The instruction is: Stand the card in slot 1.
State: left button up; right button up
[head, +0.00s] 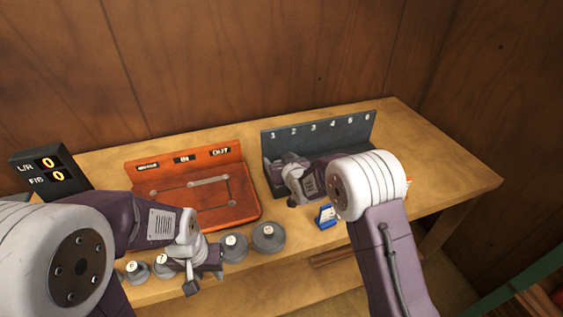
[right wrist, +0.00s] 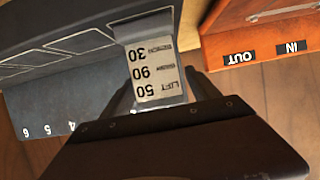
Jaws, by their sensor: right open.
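The card (right wrist: 158,72) is pale with printed lines reading LIFT 50, 90 and 30. In the right wrist view it shows upside down between the fingers of my right gripper (right wrist: 165,95), which is open around it. The dark grey rack (head: 330,133), numbered 1 to 6, stands at the back of the table; it also shows in the right wrist view (right wrist: 40,100). In the head view my right gripper (head: 278,172) is at the rack's left end, below number 1, and hides the card. Whether the card's lower edge is fully seated is unclear. My left gripper (head: 203,278) is over the table's front edge.
An orange panel (head: 240,200) with a linkage lies left of the rack. Several grey round weights (head: 268,238) stand along the front edge. A blue and white block (head: 327,216) stands right of them. A display (head: 50,172) reading zeros is at far left. The right table end is clear.

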jog(key=shift+s+d+r, duration=0.1)
jog(key=shift+s+r, duration=0.2)
jog(key=v, duration=1.1)
jog(key=shift+b, duration=0.45)
jog(key=shift+s, duration=0.15)
